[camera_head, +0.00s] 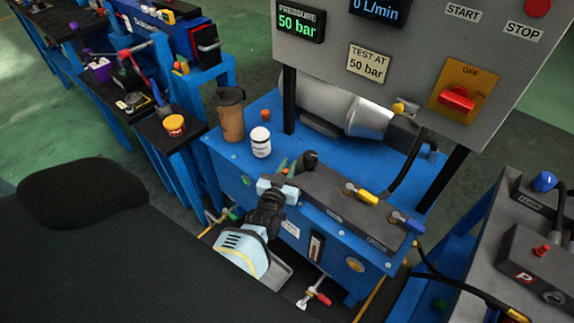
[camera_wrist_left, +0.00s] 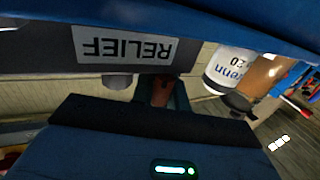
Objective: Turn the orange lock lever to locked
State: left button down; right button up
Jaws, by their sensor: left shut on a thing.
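My left gripper (camera_head: 287,178) reaches from the front to the left end of the dark valve block, below a black knob (camera_head: 310,158). A small orange piece, which looks like the lock lever (camera_head: 291,172), shows at its fingertips. In the left wrist view a dull orange-brown piece of the lever (camera_wrist_left: 163,92) shows just beyond the gripper body, under the upside-down RELIEF label (camera_wrist_left: 125,48). The gripper is shut on it. Most of the lever is hidden, so its exact angle cannot be told. My right gripper is not in view.
A white bottle (camera_head: 260,141) and a brown jug (camera_head: 231,115) stand on the blue bench left of the block. A yellow lever (camera_head: 367,197) and a blue lever (camera_head: 405,222) sit to the right on the block. A grey control panel (camera_head: 400,45) rises behind.

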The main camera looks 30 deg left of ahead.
pick_arm(q)
jog(key=shift+s+d+n+y, duration=0.1)
jog(key=shift+s+n+y, duration=0.05)
jog(key=shift+n+y, duration=0.2)
dwell(0.3)
jog(key=c, duration=1.4)
grip_release()
jog(key=shift+o, duration=0.2)
jog(key=shift+s, duration=0.15)
